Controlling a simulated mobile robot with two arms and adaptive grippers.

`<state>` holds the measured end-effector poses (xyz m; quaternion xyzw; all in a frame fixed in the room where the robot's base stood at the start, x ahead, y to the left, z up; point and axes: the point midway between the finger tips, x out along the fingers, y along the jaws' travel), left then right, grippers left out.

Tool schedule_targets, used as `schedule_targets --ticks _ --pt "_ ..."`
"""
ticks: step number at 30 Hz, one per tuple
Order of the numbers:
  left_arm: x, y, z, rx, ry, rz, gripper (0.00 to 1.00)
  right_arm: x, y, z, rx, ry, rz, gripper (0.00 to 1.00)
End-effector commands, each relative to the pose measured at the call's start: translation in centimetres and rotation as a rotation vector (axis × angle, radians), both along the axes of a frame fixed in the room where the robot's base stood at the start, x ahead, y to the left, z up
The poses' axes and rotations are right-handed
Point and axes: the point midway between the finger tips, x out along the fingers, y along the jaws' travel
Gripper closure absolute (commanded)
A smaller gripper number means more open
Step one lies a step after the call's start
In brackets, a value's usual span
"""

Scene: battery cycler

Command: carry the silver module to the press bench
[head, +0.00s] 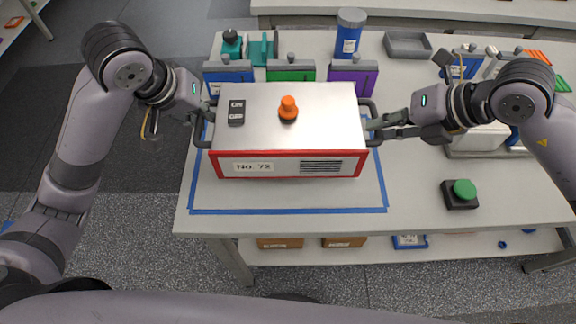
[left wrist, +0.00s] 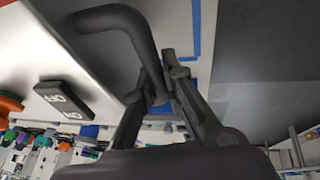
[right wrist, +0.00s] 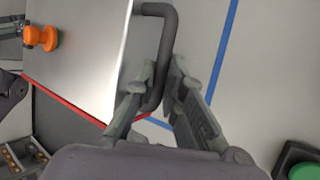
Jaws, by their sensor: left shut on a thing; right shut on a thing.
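The silver module (head: 265,130) is a box with a silver top, a red-edged front labelled "No. 72", an orange knob (head: 288,108) and a black ON/OFF switch (head: 236,113). It is over the blue-taped rectangle on the bench (head: 420,190); I cannot tell whether it touches the top. My left gripper (head: 207,111) is shut on the module's left handle (left wrist: 125,22), a dark bar. My right gripper (head: 376,128) is shut on its right handle (right wrist: 166,50). In both wrist views the fingers stand either side of the bar.
Behind the module stand blue, green (head: 291,71) and purple (head: 352,78) units and a blue canister (head: 348,33). A grey tray (head: 408,45) is at the back. A green button (head: 464,189) sits at the right. A lower shelf (head: 380,254) holds small boxes. Floor shows in front and left.

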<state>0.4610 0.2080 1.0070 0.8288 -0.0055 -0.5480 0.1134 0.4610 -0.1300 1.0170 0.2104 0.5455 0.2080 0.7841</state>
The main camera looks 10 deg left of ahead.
Motion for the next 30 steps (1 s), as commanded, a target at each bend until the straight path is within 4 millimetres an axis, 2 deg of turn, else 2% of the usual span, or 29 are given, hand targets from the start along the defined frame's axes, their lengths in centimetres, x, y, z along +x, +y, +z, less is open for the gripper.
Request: schedule_targets --ticks 1,3,19,30 --pt "0.1 0.3 -0.8 0.005 -0.003 0.006 1.00 0.2 -0.2 -0.9 -0.004 -0.005 -0.005 1.00" --pt "0.1 0.3 -1.1 0.005 -0.003 0.006 1.00 0.2 -0.2 -1.2 -0.004 -0.005 -0.005 1.00" --pt "0.1 0.3 -1.3 0.005 -0.003 0.006 1.00 0.2 -0.2 -1.2 -0.004 -0.005 -0.005 1.00" --pt "0.1 0.3 -2.5 0.005 -0.002 0.006 1.00 0.2 -0.2 -2.5 -0.004 -0.005 -0.005 1.00"
